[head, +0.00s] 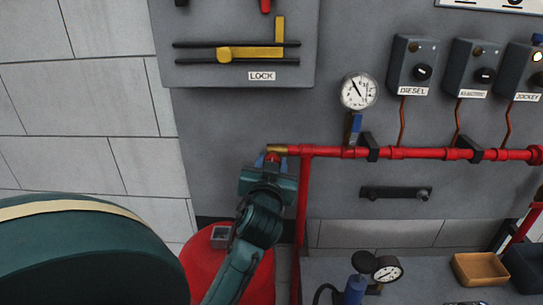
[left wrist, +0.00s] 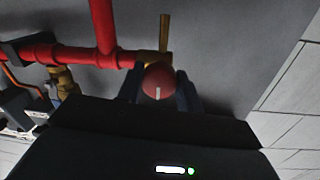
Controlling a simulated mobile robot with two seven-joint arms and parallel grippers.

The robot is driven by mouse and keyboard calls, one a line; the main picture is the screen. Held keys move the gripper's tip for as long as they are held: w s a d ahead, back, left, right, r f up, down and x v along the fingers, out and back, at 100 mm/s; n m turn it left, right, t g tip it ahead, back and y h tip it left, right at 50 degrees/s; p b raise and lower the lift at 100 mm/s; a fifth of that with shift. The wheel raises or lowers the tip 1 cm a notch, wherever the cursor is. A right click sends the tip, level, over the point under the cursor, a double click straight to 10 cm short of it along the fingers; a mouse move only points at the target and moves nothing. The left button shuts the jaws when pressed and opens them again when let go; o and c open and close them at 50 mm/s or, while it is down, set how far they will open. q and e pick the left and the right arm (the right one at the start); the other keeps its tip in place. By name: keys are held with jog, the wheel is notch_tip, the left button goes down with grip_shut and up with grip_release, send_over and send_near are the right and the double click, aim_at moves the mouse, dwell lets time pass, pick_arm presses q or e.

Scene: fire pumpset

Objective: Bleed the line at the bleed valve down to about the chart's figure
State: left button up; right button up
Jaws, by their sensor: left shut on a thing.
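The bleed valve is at the left end of the red pipe, with a brass fitting (head: 279,149) and a round red knob (left wrist: 158,82) bearing a white mark. My left gripper (head: 268,158) is at this end; in the left wrist view its fingers (left wrist: 160,92) stand on either side of the knob, shut on it. A brass spout (left wrist: 165,35) shows beyond the knob. The line's round white gauge (head: 358,91) is on the wall above the pipe; its needle points up and left, its figures too small to read. No readable chart shows. My right gripper is out of view.
The red pipe (head: 420,153) runs right along the wall. A blue-handled valve (head: 354,127) sits below the gauge. DIESEL (head: 411,65), ELECTRIC and JOCKEY boxes hang at upper right. A red tank (head: 203,262) stands below my left arm. A wooden tray (head: 480,269) and a second gauge (head: 386,270) are at lower right.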

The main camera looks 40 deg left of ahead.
pick_arm(q)
jog(key=o, duration=1)
